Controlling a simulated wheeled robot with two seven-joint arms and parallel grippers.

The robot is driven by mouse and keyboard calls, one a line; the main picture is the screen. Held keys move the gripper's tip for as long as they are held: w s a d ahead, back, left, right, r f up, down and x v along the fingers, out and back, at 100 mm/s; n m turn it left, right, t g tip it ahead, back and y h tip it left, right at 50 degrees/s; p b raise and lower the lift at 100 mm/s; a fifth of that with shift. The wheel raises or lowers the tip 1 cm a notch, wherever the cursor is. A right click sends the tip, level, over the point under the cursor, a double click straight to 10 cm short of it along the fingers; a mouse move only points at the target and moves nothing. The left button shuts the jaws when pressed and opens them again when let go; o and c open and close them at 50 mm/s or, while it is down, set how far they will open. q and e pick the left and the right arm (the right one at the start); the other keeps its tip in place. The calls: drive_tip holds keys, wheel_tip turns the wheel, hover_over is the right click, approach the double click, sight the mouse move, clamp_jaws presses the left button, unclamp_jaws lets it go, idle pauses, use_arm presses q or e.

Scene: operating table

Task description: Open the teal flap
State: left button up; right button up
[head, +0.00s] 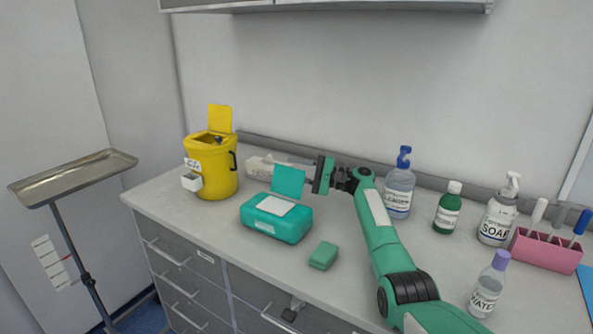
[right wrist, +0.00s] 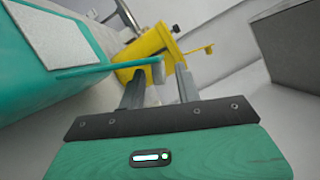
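The teal box (head: 262,222) sits on the counter, with a white patch (head: 272,206) on its top. Its teal flap (head: 288,181) stands upright at the back edge of the top, raised away from the opening. In the right wrist view the flap (right wrist: 85,70) shows nearly edge-on, left of the fingers. My right gripper (head: 306,172) is just right of the flap, fingers pointing left past it. In the right wrist view the gripper (right wrist: 160,76) is open with nothing between its fingers; whether a finger touches the flap I cannot tell. My left gripper is not in view.
A yellow bin (head: 212,170) with its lid up stands left of the box. A white carton (head: 262,167) lies behind. A green block (head: 323,255) lies in front. Bottles, including a blue-capped one (head: 399,190), and a pink rack (head: 545,252) stand at right.

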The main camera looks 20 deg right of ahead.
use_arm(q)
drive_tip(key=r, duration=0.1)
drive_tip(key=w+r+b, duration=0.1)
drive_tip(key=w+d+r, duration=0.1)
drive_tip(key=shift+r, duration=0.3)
use_arm(e)
wheel_tip(320, 180, up, 20)
drive_tip(key=shift+d, duration=0.1)
use_arm(q)
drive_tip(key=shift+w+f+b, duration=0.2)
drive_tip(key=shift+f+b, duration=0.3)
drive_tip(key=shift+b, duration=0.25)
use_arm(e)
drive_tip(key=v, duration=1.5)
drive_tip(key=shift+s+d+f, duration=0.25)
drive_tip(key=shift+s, duration=0.05)
